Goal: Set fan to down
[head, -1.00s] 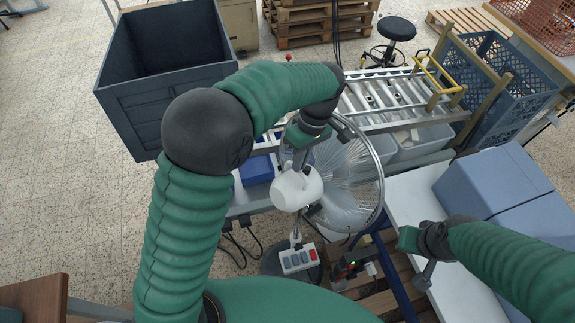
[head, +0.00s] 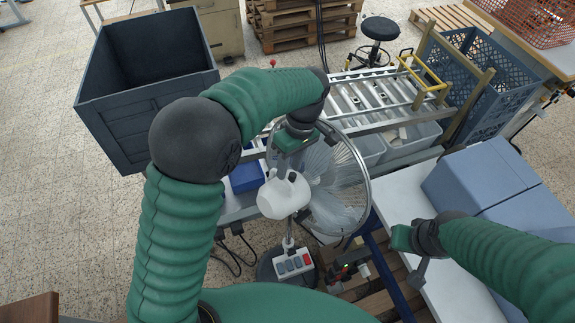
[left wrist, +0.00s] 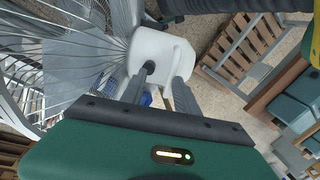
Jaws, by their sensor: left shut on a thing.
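The fan has a white motor housing (head: 285,195) and a round wire cage (head: 345,200) facing right in the head view. Its pole runs down to a grey base with a box of several buttons (head: 294,264), one red. The housing also shows in the left wrist view (left wrist: 160,55), with the cage wires at left. My left gripper (head: 287,170) reaches down from above and is shut on the fan at the back of its housing; the exact grip spot is partly hidden. My right gripper (head: 420,272) hangs over the white table at right, away from the fan; its jaws are unclear.
A dark grey bin (head: 150,85) stands back left. A roller conveyor (head: 385,100) with a yellow handle lies behind the fan. Blue-grey boxes (head: 480,180) sit on the white table (head: 400,195). Cables and a wooden pallet (head: 375,300) lie low near the fan.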

